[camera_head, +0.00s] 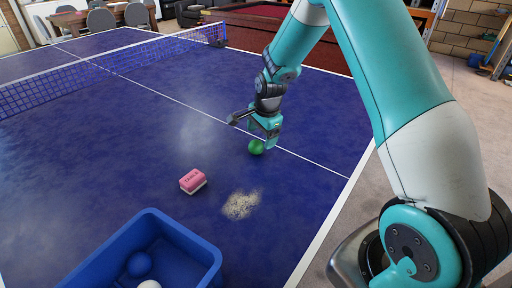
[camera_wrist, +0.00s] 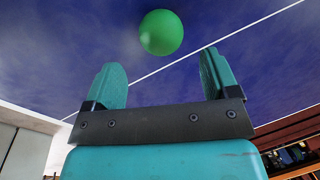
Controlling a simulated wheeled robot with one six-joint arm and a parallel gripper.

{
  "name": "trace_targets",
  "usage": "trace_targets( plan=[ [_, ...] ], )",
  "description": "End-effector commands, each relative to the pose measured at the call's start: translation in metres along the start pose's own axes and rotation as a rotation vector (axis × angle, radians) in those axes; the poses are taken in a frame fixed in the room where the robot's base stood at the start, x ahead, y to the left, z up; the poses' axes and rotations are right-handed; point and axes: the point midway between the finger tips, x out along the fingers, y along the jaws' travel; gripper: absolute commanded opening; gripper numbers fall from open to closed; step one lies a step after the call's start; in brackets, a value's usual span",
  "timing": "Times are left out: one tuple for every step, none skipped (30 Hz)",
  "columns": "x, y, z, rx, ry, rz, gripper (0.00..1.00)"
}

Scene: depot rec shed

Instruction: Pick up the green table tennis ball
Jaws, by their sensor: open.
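The green table tennis ball (camera_head: 256,147) lies on the blue table (camera_head: 120,150), near the white centre line. It also shows in the wrist view (camera_wrist: 161,32), beyond the fingertips and roughly centred between them. My gripper (camera_head: 264,138) is just above and beside the ball, pointing down. In the wrist view my gripper (camera_wrist: 160,75) has its two teal fingers wide apart with nothing between them. I cannot tell the exact gap between the fingertips and the ball.
A pink and white sponge-like block (camera_head: 193,181) and a patch of pale crumbs (camera_head: 241,205) lie nearer. The net (camera_head: 110,62) crosses behind.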

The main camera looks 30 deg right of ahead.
Motion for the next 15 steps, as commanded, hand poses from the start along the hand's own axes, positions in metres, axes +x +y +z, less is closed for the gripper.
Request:
trace_targets(
  plan=[
    [0.006,0.0,0.002,-0.001,-0.001,0.003,0.81],
    [0.01,-0.001,0.003,-0.002,-0.001,0.004,0.81],
    [0.017,-0.001,0.004,-0.002,-0.001,0.004,0.81],
    [0.022,-0.002,0.005,-0.002,-0.001,0.005,0.81],
    [0.026,-0.003,0.006,-0.002,-0.001,0.004,0.81],
    [0.033,-0.003,0.006,-0.001,-0.001,0.003,0.81],
    [0.037,-0.003,0.006,-0.001,-0.001,0.003,0.81],
    [0.04,-0.003,0.006,-0.001,-0.001,0.004,0.81],
    [0.044,-0.003,0.006,-0.001,-0.001,0.003,0.81],
    [0.046,-0.003,0.006,-0.001,-0.001,0.002,0.81],
    [0.047,-0.003,0.006,-0.001,0.0,0.001,0.81],
    [0.048,-0.003,0.006,-0.001,0.0,0.0,0.81],
    [0.049,-0.003,0.006,-0.001,0.0,0.0,0.81],
    [0.049,-0.003,0.006,-0.001,0.0,0.0,0.81],
    [0.049,-0.003,0.006,-0.001,0.0,0.0,0.81]
  ],
)
